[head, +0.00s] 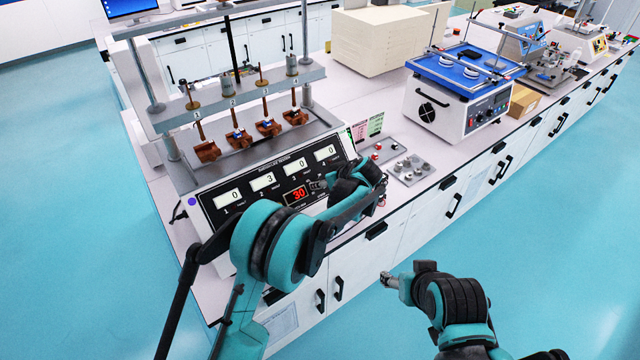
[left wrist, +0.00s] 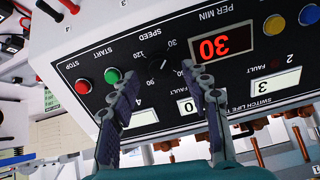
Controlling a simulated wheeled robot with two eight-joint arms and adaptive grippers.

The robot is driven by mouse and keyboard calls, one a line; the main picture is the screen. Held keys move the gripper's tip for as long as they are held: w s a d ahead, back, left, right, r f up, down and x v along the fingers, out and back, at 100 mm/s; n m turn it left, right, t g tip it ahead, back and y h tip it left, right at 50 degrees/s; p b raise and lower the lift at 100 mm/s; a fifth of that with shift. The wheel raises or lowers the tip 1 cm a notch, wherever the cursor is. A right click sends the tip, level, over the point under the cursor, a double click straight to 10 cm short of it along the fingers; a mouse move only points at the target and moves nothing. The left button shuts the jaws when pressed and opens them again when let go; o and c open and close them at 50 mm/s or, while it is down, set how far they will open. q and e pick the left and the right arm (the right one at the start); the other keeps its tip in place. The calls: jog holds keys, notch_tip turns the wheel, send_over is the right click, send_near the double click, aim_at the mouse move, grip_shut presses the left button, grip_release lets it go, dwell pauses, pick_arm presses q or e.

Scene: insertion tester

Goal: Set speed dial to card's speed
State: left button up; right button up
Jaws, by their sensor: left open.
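The black speed dial (left wrist: 157,66) sits on the tester's dark panel in the left wrist view, which shows the panel upside down. Numbers ring the dial; its exact pointer direction is hard to tell. The red speed display (left wrist: 221,46) reads 30, and it also shows in the head view (head: 298,194). My left gripper (left wrist: 158,84) is open, its fingers on either side of the dial and apart from it. In the head view my left gripper (head: 362,178) covers the dial. A green card (head: 376,125) and a pink card (head: 360,131) stand beside the tester, too small to read. My right gripper (head: 388,280) is away from the bench.
The red stop button (left wrist: 83,86) and green start button (left wrist: 112,75) are beside the dial. Yellow (left wrist: 274,25) and blue (left wrist: 309,14) buttons lie past the display. A grey tray (head: 411,170) with knobs is on the bench, near a blue-topped shaker (head: 466,70).

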pick_arm(q)
jog(key=shift+x, duration=1.05)
grip_shut()
jog(key=shift+m, duration=0.3)
jog(key=m+b, duration=0.2)
jog(key=m, duration=0.1)
jog(key=shift+f+m, duration=0.1)
jog(key=shift+m, duration=0.2)
jog(key=m+b, duration=0.1)
jog(key=m, duration=0.3)
jog(key=m+b, duration=0.1)
jog(key=m, duration=0.4)
jog(key=shift+d, duration=0.1)
jog(key=shift+m+y+b, duration=0.3)
jog(key=shift+m+b, duration=0.15)
jog(key=shift+m, duration=1.75)
